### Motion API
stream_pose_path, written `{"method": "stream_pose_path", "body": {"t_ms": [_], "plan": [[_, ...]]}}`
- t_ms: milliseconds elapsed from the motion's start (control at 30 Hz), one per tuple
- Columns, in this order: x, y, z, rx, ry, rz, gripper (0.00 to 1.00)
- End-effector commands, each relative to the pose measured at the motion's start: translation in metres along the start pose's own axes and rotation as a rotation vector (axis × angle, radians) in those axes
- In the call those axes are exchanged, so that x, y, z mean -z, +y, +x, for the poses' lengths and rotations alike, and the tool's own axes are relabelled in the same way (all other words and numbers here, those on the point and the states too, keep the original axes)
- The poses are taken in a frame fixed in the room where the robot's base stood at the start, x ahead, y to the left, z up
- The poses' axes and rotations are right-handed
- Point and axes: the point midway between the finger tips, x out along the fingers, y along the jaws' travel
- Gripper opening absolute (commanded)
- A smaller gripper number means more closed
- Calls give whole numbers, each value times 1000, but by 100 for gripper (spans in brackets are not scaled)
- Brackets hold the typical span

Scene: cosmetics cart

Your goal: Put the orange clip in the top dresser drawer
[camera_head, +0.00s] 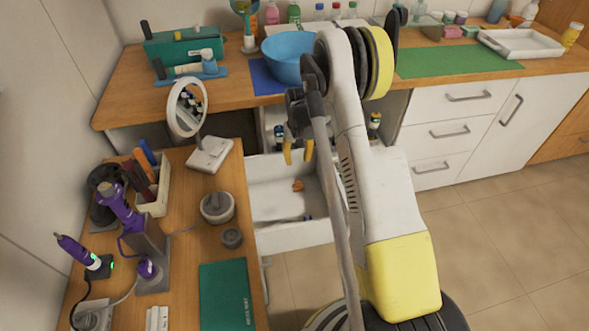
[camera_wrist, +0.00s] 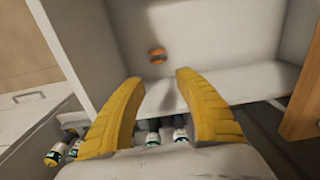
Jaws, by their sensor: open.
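The orange clip (camera_head: 298,185) lies on the floor of an open white drawer (camera_head: 292,236) under the wooden counter. It also shows in the wrist view (camera_wrist: 157,55), beyond my fingertips. My gripper (camera_head: 298,155) has two yellow fingers spread apart with nothing between them. It is above the back part of the drawer. In the wrist view my gripper (camera_wrist: 158,82) is apart from the clip. My arm hides the right part of the drawer. I cannot tell whether this drawer is the top one.
Several small bottles (camera_wrist: 166,134) stand below my fingers in the wrist view. A wooden desk (camera_head: 185,270) with a mirror (camera_head: 187,108) and purple tools is at the left. A blue bowl (camera_head: 287,58) is on the counter behind. Tiled floor is clear at the right.

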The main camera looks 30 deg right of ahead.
Motion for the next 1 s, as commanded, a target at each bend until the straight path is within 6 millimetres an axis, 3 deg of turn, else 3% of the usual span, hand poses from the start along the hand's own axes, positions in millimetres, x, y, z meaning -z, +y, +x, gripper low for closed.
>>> {"method": "stream_pose_path", "body": {"t_ms": [133, 267, 400, 500, 600, 733, 900, 1000], "plan": [[-10, -21, -74, 1, 64, -32, 40], [-34, -42, -146, 4, 138, -66, 40], [-72, -61, -212, 11, 220, -102, 40], [-106, -72, -249, 18, 279, -128, 40], [-143, -81, -279, 27, 336, -153, 40], [-194, -90, -303, 40, 411, -185, 40], [-255, -95, -314, 61, 503, -225, 40], [-282, -96, -312, 72, 546, -243, 40]]}}
